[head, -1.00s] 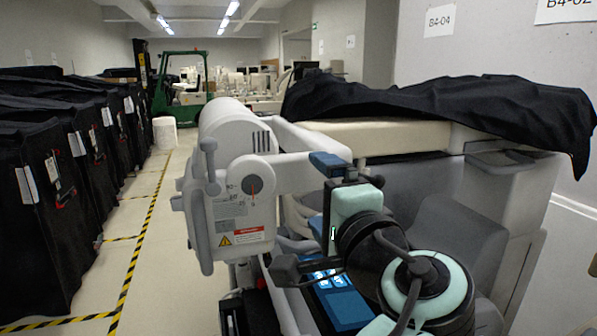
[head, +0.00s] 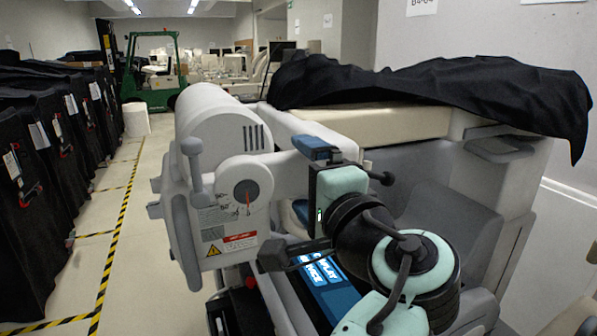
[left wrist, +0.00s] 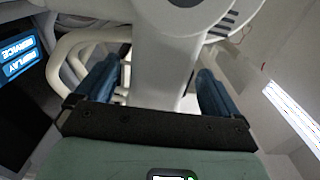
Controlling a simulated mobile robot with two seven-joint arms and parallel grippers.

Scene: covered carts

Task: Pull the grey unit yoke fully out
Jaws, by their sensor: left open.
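The grey unit (head: 215,130) stands in the middle of the head view, with a rounded body, a dial, a side lever and a warning label. A light grey yoke bar (head: 283,172) runs from the dial housing to the right; I take it for the yoke. My left gripper (head: 308,180) is at this bar, its blue upper finger over it. In the left wrist view the two blue fingers (left wrist: 160,88) stand open, one on each side of the light grey bar (left wrist: 168,60), with gaps visible. My right gripper is not in view.
Black-covered carts (head: 30,160) line the left side. A black cover (head: 430,95) lies over the bulky machine at right. Blue-lit SERVICE and REPLAY panels (left wrist: 20,55) show beside the gripper. The taped floor aisle (head: 115,225) is free; a green forklift (head: 155,75) stands at its far end.

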